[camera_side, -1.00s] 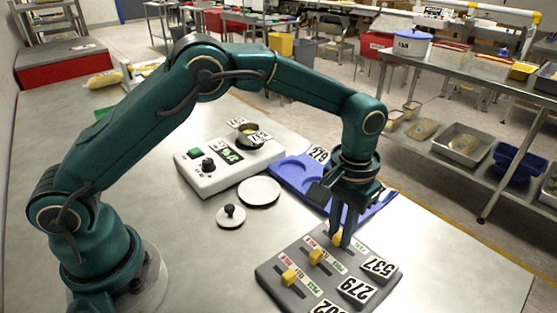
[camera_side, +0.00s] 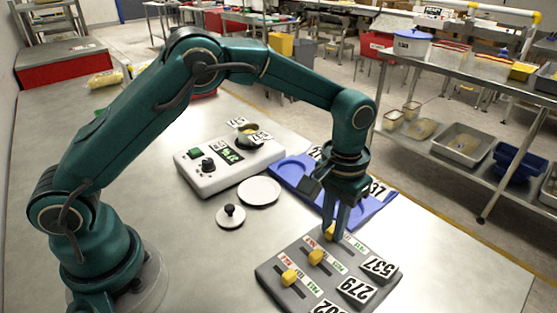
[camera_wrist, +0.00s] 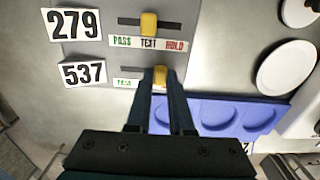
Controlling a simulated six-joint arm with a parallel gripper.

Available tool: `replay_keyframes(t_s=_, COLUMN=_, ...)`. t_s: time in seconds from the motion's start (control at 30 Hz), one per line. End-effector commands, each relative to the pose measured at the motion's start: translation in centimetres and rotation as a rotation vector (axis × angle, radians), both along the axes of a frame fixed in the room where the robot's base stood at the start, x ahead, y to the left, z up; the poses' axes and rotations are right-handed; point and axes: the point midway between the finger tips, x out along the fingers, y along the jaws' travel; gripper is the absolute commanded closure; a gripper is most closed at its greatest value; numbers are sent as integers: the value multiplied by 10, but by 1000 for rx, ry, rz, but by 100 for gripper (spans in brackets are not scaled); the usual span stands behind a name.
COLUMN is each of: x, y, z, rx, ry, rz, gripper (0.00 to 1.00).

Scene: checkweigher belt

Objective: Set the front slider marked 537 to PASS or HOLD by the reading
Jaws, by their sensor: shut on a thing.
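The grey slider panel (camera_side: 290,262) lies at the front of the bench, with three yellow knobs. My gripper (camera_side: 329,232) is shut on the yellow knob (camera_wrist: 160,76) of the slider whose plate reads 537 (camera_side: 378,266). In the wrist view that knob sits right of its slot's middle, towards the HOLD side, with PASS at left. HOLD on this row is hidden by my fingers. The white weighing unit (camera_side: 207,181) has a lit green display (camera_side: 231,155); its text is too small to read. A small dish (camera_side: 247,135) with number tags is on it.
The 279 knob (camera_wrist: 148,23) is mid-slot beside the held one. A third knob (camera_side: 289,278) is nearer the front. A blue tray (camera_side: 287,172) with round recesses lies just behind the panel. A white disc (camera_side: 259,191) and a black-knobbed disc (camera_side: 231,217) lie left.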

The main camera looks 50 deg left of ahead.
Motion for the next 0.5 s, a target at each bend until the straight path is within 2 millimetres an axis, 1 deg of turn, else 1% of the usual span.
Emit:
replay_keyframes(t_s=0.03, x=0, y=5, z=2, rx=-2, ry=-1, rz=4, gripper=100)
replay_keyframes(t_s=0.1, x=0, y=9, z=2, rx=-1, ry=-1, rz=2, gripper=100)
replay_keyframes(t_s=0.37, x=0, y=12, z=1, rx=5, ry=0, rz=0, gripper=100)
replay_keyframes(t_s=0.4, x=0, y=12, z=1, rx=5, ry=1, rz=1, gripper=69)
replay_keyframes(t_s=0.43, x=0, y=12, z=1, rx=5, ry=0, rz=1, gripper=57)
replay_keyframes(t_s=0.47, x=0, y=12, z=1, rx=4, ry=0, rz=1, gripper=50)
replay_keyframes(t_s=0.5, x=0, y=11, z=1, rx=4, ry=0, rz=1, gripper=50)
